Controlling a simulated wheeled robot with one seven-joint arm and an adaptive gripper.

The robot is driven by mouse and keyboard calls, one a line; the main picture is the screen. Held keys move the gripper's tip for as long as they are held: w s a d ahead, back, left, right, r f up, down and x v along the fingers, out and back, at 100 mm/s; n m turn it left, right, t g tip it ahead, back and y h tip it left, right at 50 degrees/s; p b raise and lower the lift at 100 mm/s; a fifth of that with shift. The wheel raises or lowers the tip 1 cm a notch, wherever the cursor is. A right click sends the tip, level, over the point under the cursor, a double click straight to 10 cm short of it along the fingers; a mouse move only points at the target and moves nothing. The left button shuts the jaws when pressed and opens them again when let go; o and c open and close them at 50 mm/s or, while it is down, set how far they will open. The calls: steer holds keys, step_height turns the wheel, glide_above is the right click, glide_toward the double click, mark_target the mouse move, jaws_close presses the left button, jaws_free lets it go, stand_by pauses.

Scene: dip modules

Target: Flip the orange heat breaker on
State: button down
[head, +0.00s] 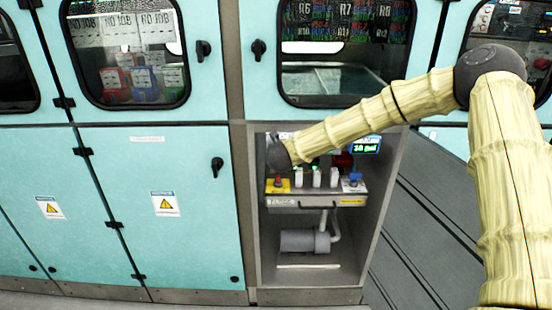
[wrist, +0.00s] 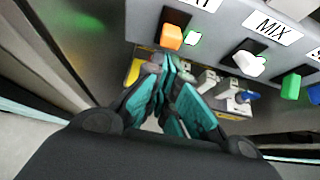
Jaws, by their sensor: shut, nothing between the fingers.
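The orange heat breaker (wrist: 172,37) is at the top of the wrist view, on a grey panel face. Its label above is mostly cut off by the frame edge. My gripper (wrist: 171,62) has teal fingers drawn together with nothing held. The fingertips are just below the orange breaker in the picture; I cannot tell whether they touch it. In the head view my arm covers the breaker, and the fingers cannot be made out there.
A white breaker (wrist: 248,63) under a MIX label sits to the right, with a green breaker (wrist: 291,86) beyond it. Below are a yellow block with a red knob (head: 278,184), several white modules and a blue knob (head: 354,177). Cabinet walls close in the bay (head: 382,215).

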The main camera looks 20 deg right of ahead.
steer(key=shift+w+a+r, duration=0.1)
steer(key=shift+r, duration=0.8)
step_height(320, 180, down, 4)
steer(key=s+b, duration=0.2)
steer(key=b, duration=0.1)
steer(key=w+r+b+v, duration=0.1)
steer(key=v, duration=0.8)
steer(key=shift+s+r, duration=0.25)
steer(key=shift+r, duration=0.05)
steer(key=shift+a, duration=0.15)
